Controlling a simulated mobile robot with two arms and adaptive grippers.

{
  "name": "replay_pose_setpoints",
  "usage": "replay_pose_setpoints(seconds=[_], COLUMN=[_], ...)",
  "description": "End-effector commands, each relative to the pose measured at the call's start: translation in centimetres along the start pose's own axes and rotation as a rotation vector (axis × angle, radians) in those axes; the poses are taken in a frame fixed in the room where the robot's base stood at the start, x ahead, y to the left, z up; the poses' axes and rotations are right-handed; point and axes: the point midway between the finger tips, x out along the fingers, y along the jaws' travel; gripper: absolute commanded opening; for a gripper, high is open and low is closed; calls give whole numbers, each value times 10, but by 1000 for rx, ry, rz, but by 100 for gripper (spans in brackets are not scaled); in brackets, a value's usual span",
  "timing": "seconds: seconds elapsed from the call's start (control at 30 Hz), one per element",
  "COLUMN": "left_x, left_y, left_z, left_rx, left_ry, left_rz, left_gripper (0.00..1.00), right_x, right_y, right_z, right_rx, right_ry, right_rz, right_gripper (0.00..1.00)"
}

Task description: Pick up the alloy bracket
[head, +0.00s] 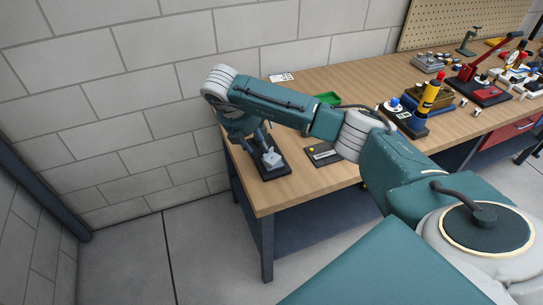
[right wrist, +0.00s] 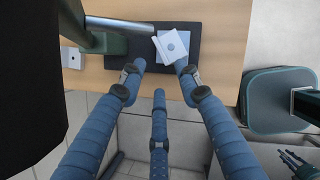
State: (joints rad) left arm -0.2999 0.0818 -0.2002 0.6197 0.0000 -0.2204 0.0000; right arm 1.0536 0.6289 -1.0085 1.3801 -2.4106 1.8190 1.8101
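The alloy bracket (head: 272,159) is a pale silvery piece on a dark mat (head: 262,172) near the table's left end. In the right wrist view the bracket (right wrist: 172,46) lies on the dark mat (right wrist: 208,40), its lower end by the tip of one finger; I cannot tell if they touch. My right gripper (head: 262,140) is above the bracket, pointing down. In the right wrist view its blue fingers (right wrist: 160,72) are spread apart with nothing between them. Dark finger-like parts at that view's lower right may be my left gripper (right wrist: 298,163), too small to read.
A block wall stands behind. The table's front left edge is close to the mat.

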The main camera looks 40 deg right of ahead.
Motion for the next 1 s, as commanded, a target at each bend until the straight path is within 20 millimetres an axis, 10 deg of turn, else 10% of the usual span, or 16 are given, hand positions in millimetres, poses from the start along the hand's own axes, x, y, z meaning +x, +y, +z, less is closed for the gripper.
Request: replay_pose_setpoints(seconds=[0.77, 1.0], left_x=[-31, -31], left_y=[0, 0], left_z=[-3, -3], left_rx=[-1, -1], left_ry=[1, 1], left_rz=[1, 1], left_gripper=[31, 31], right_x=[59, 59], right_y=[-5, -5], right_z=[3, 3], right_rx=[-2, -1], right_ry=[2, 2], right_rz=[1, 1], right_gripper=[33, 0])
